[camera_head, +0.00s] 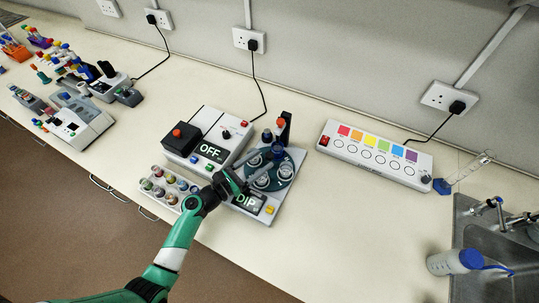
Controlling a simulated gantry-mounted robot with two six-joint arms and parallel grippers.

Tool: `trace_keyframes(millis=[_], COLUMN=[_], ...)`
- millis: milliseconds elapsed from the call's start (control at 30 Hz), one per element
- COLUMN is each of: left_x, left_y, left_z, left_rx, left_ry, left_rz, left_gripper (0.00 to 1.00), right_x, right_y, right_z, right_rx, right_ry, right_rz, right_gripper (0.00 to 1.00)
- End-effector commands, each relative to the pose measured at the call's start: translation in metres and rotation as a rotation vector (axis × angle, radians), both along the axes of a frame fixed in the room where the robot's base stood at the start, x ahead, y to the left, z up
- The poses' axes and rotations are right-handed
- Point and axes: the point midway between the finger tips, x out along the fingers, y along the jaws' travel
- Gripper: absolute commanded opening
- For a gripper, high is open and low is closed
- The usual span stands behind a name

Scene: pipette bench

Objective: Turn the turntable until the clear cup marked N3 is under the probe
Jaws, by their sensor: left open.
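A dark green turntable (277,179) with several clear cups stands on a grey instrument in the middle of the bench. One clear cup (262,181) is at its front. The marking N3 is too small to make out, so I cannot tell which cup bears it. A dark upright probe post (284,128) stands behind the turntable, and the probe tip is hard to make out. My left gripper (240,184) is open at the front left of the turntable, partly covering it; contact cannot be told. My right gripper is not in view.
A box reading OFF (211,150) stands left of the turntable, and a display reading DIP (247,201) is in front. A rack of small pots (168,187) is at the left. A colour-label panel (372,154) and a sink (490,250) are right.

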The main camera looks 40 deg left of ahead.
Motion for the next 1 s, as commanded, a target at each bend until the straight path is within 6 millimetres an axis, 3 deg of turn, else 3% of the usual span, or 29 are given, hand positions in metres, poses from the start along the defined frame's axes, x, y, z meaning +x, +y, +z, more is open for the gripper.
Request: trace_keyframes(millis=[100, 233, 567, 900, 1000], left_x=[0.024, 0.039, 0.044, 0.044, 0.044], left_y=[-0.003, -0.003, -0.003, -0.003, -0.003], left_z=[-0.002, -0.001, 0.0, 0.0, 0.0], left_rx=[0.001, 0.001, 0.0, 0.0, 0.0], left_ry=[-0.001, -0.001, 0.0, 0.0, 0.0], left_rz=[-0.003, -0.002, 0.0, 0.0, 0.0], left_gripper=[0.65, 0.65, 0.63, 0.02, 0.0], right_x=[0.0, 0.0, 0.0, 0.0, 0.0], right_y=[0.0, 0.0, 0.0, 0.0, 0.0], right_z=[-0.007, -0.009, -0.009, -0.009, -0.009], right_rx=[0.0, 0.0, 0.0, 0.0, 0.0], right_ry=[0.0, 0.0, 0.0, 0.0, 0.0], right_rz=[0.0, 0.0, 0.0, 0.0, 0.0], right_gripper=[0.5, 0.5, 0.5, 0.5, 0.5])
